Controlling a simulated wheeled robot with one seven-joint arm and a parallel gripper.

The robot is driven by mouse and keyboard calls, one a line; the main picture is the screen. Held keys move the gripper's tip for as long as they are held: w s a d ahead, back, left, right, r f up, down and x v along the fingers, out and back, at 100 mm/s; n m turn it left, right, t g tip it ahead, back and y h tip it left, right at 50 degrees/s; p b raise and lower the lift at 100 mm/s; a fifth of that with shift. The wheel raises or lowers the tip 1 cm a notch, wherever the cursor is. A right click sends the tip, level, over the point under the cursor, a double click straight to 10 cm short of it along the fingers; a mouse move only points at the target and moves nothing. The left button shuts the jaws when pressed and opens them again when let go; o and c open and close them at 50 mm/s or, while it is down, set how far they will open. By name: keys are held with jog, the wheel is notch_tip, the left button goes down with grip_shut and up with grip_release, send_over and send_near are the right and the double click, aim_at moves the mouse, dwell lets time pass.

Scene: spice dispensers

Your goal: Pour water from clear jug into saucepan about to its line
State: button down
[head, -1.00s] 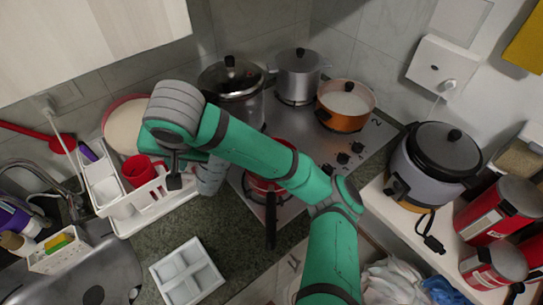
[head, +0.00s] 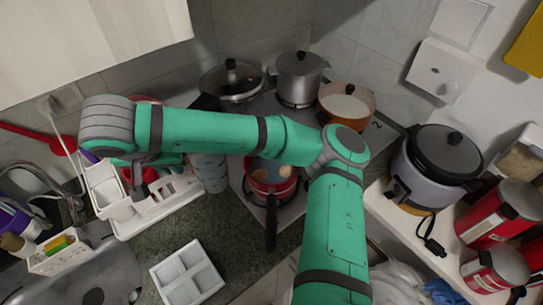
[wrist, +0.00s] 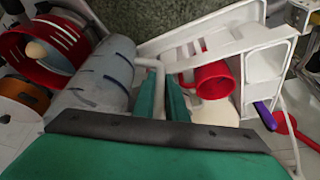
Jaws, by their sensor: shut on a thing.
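The clear jug (head: 210,172) looks grey and stands on the counter side left of the stove, partly hidden by my arm in the head view. In the wrist view the jug (wrist: 95,78) shows dark blue marks on its wall, and its handle (wrist: 150,70) reaches between my fingers. My gripper (wrist: 164,92) is shut on that handle. The red saucepan (head: 270,182) sits on the front burner, right of the jug, its dark handle towards me. Pale brown round things show inside it. It also shows in the wrist view (wrist: 68,30). Its line and the water level are unclear.
A white dish rack (head: 160,208) with a red mug (wrist: 214,78) is left of the jug. A lidded pan (head: 232,82), a grey pot (head: 299,75) and an orange pot (head: 347,122) stand behind on the stove. A white divided tray (head: 187,273) lies in front.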

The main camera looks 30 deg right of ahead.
jog(key=shift+r, duration=2.6)
jog(key=shift+a+f, duration=0.1)
